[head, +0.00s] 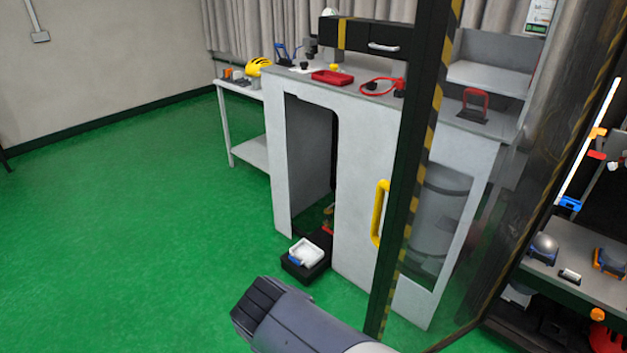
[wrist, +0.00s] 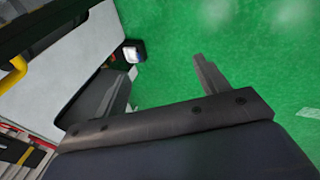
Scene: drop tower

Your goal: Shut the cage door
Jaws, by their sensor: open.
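The cage door shows in the head view as a clear panel with a dark front upright (head: 408,170) edged in yellow and black stripes. A yellow handle (head: 379,213) is fixed to the upright. The door appears to stand open, swung out from the cage on the right. The handle also shows at the left edge of the wrist view (wrist: 12,76). My gripper (head: 258,306) is low in front, left of the door and apart from the handle. In the wrist view my gripper (wrist: 161,68) has its two fingers spread with nothing between them.
A grey cabinet (head: 305,190) with a dark opening stands behind the door. A black box (head: 303,272) holding a white item sits on the floor before it. Shelves with parts (head: 565,265) show at the right. Green floor (head: 130,220) is clear on the left.

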